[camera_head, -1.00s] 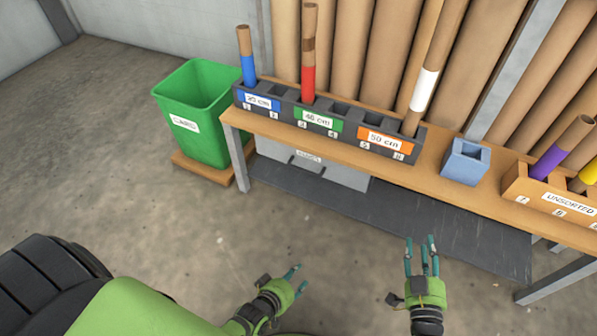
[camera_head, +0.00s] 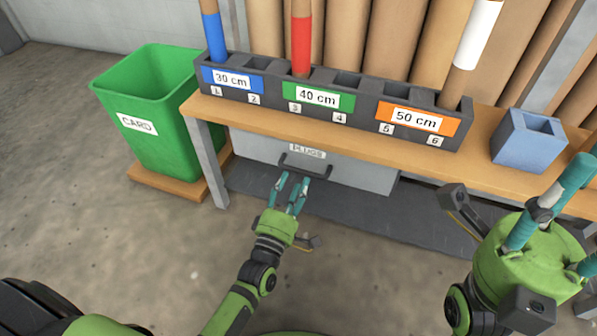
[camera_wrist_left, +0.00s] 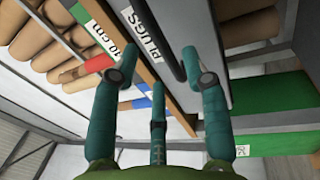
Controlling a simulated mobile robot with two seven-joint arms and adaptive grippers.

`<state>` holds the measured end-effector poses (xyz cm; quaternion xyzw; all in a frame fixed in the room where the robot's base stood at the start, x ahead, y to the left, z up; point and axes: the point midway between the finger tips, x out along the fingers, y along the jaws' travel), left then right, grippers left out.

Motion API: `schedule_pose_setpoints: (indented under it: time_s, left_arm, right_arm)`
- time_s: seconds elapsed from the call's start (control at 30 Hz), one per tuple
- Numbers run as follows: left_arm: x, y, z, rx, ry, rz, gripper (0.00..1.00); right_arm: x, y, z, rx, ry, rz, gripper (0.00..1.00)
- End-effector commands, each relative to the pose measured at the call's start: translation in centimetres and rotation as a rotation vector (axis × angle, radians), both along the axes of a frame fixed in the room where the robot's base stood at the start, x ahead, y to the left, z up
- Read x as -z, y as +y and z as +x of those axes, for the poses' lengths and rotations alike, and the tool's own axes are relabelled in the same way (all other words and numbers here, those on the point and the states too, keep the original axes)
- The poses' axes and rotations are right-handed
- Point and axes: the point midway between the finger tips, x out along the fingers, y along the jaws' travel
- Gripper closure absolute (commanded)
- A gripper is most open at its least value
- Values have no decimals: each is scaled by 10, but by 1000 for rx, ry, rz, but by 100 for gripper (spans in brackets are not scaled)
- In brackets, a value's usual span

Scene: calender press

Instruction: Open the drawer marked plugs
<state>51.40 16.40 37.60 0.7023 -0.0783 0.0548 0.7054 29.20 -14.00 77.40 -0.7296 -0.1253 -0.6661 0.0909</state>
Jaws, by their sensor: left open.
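The drawer (camera_head: 362,178) is a light grey box front under the wooden bench, and it looks closed. Its PLUGS label (camera_head: 307,151) sits above a dark bar handle (camera_head: 318,174). My left gripper (camera_head: 291,183) is open and empty, just in front of the handle, with its fingers pointing at it. In the left wrist view, the PLUGS label (camera_wrist_left: 147,34) and the dark handle (camera_wrist_left: 168,38) show between the spread fingers. I cannot tell whether a finger touches the handle. My right gripper (camera_head: 568,215) is open at the right, close to the camera and away from the drawer.
The wooden bench (camera_head: 270,129) carries a dark rack (camera_head: 368,93) with labelled slots and tubes, and a blue box (camera_head: 528,143). A green CARD bin (camera_head: 160,135) stands left of the bench. The floor in front is clear.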

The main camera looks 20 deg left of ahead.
Motion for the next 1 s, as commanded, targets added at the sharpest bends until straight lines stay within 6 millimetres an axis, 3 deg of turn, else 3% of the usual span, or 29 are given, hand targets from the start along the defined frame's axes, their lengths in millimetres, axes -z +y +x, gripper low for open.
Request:
schedule_pose_setpoints:
  time_s: [0.3, 0.67, 0.8, 1.0]
  left_arm:
    - [-6, -2, 44, 0, -1, 1, 54]
    - [-9, -2, 50, 0, 3, 3, 54]
    - [-9, -2, 50, 0, 3, 3, 100]
    - [-8, -2, 50, 0, 4, 3, 100]
  right_arm:
    - [-7, 2, 1, 4, -58, -5, 60]
    - [-11, 2, 1, 4, -65, -7, 60]
    - [-11, 2, 1, 4, -65, -7, 60]
    - [-11, 2, 1, 4, -65, -7, 60]
